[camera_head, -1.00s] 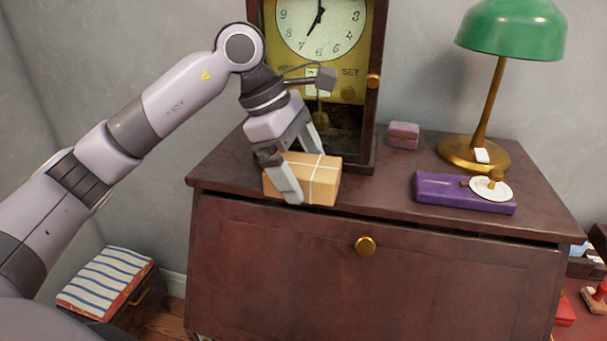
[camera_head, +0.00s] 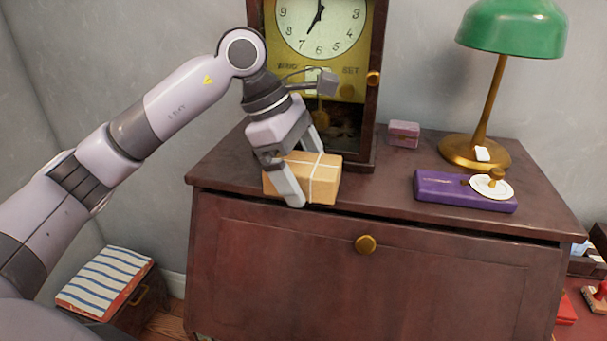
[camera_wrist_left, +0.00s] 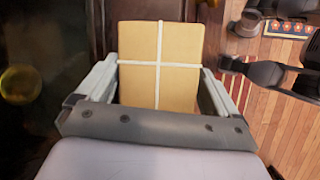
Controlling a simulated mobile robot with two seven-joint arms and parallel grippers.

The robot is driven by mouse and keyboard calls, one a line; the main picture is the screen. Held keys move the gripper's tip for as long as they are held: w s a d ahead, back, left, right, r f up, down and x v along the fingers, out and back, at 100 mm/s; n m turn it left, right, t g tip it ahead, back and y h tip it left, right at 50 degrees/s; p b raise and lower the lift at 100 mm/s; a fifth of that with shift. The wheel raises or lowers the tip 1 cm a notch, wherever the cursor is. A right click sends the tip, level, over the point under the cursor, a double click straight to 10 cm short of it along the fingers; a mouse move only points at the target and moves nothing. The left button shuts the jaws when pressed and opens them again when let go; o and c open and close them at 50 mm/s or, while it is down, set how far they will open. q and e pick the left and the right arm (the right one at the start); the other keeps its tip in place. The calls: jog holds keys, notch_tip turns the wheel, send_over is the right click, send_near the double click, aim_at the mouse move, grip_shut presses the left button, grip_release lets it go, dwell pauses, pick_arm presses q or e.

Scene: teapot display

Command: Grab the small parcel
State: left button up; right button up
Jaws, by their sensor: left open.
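The small parcel (camera_head: 322,184) is a tan box tied with white string. It sits on the top of the dark wooden cabinet, near its front edge and in front of the clock. My left gripper (camera_head: 306,176) is open, with one finger in front of the parcel and the other behind it. In the left wrist view the parcel (camera_wrist_left: 160,85) lies between the two spread fingers (camera_wrist_left: 160,80). I cannot tell whether either finger touches it. My right gripper is not in view.
A clock (camera_head: 320,30) stands close behind the parcel. To the right are a small pink box (camera_head: 404,134), a purple case (camera_head: 445,190) with a white dish (camera_head: 492,187), and a green lamp (camera_head: 512,28). The cabinet top (camera_head: 385,195) is bare just right of the parcel.

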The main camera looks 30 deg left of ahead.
pick_arm(q)
jog(key=c, duration=0.8)
jog(key=shift+r, duration=0.1)
